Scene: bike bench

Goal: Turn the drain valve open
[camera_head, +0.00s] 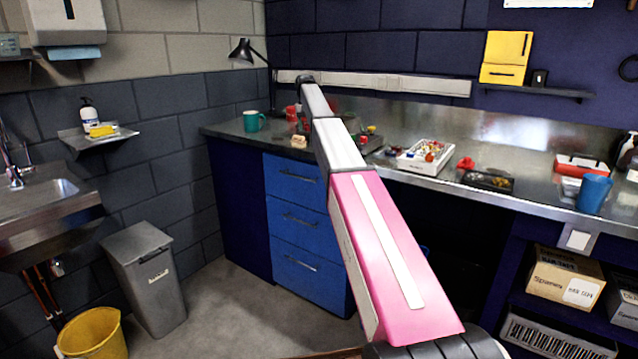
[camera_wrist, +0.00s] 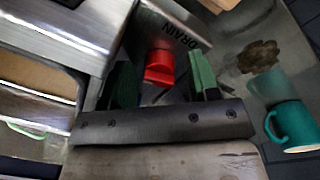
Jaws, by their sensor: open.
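The red drain valve handle (camera_wrist: 159,66) shows in the wrist view, beside a dark plate (camera_wrist: 180,30) marked "DRAIN". My gripper (camera_wrist: 162,80) is open, with one green-padded finger on the left of the red handle and one on the right. Gaps show between the handle and both fingers, so it is not gripped. How far the fingertips reach past the handle I cannot tell. In the head view my arm stretches over the bench, and my gripper is hidden behind it.
The metal bench (camera_head: 545,195) runs along the back wall. A teal mug (camera_head: 253,121) stands at its left end; it also shows in the wrist view (camera_wrist: 292,126). A white tray (camera_head: 424,158) of small parts and a blue cup (camera_head: 593,193) stand farther right.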

